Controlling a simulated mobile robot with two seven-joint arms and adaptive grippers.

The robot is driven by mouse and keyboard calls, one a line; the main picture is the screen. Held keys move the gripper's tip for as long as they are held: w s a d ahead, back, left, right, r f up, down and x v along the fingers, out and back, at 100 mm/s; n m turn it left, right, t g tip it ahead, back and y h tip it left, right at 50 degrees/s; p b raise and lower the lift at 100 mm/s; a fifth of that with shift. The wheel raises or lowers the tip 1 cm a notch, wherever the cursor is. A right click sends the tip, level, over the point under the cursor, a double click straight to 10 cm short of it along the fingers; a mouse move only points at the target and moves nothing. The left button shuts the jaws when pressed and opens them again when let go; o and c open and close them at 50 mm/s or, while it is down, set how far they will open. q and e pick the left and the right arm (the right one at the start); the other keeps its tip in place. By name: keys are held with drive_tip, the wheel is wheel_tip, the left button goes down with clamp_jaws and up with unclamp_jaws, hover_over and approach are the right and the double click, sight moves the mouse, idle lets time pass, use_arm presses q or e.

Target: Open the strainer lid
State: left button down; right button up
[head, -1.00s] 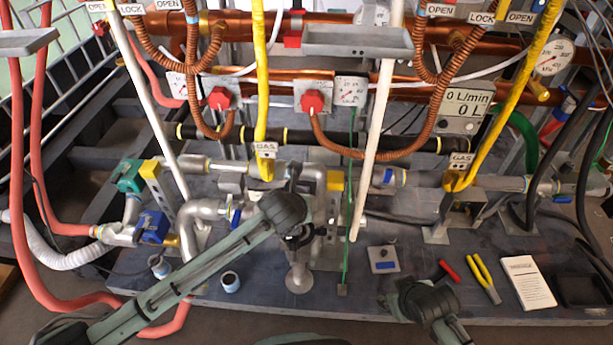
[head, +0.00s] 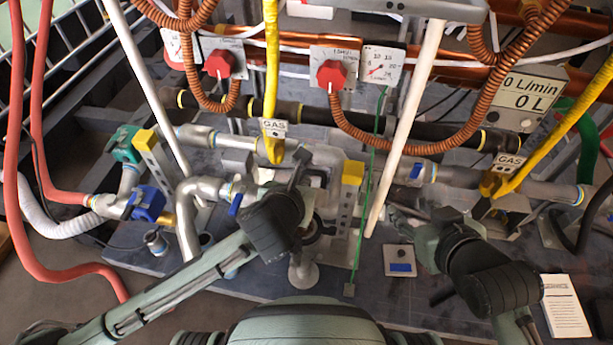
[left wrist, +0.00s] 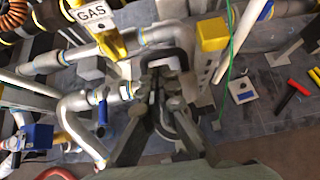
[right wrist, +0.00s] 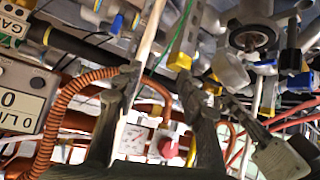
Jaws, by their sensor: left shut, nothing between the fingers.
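My left gripper (head: 303,168) reaches in over the grey pipework in the middle of the bench. In the left wrist view its fingers (left wrist: 156,82) are together and empty, beside a dark curved loop (left wrist: 188,75). A dark round ring fitting (head: 314,232), likely on the strainer, shows partly behind my left gripper; the right wrist view also shows a dark ring (right wrist: 253,37). I cannot tell for certain which part is the strainer lid, or whether the left fingers touch it. My right gripper (head: 396,216) is right of the pipework; its fingers (right wrist: 163,84) are apart, with nothing held.
A white slanted pole (head: 405,125) and a green wire (head: 367,190) stand between my grippers. A yellow gas pipe (head: 272,80) hangs behind the left gripper. A small plate (head: 400,260) and a service booklet (head: 565,306) lie on the bench. Bare bench shows at front.

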sight(309, 172)
use_arm(q)
drive_tip(key=b+x, duration=0.1)
drive_tip(key=x, duration=0.3)
drive_tip(key=shift+w+f, duration=0.15)
drive_tip(key=shift+w+d+f, duration=0.15)
drive_tip(key=shift+w+f, duration=0.05)
drive_tip(key=shift+w, duration=0.15)
use_arm(e)
drive_tip(key=w+a+r+t+y, duration=0.2)
drive_tip(key=w+a+r+t, duration=0.1)
drive_tip(key=a+r, duration=0.1)
drive_tip(key=shift+a+r, duration=0.25)
drive_tip(key=shift+r, duration=0.4)
drive_tip(key=shift+d+f, duration=0.1)
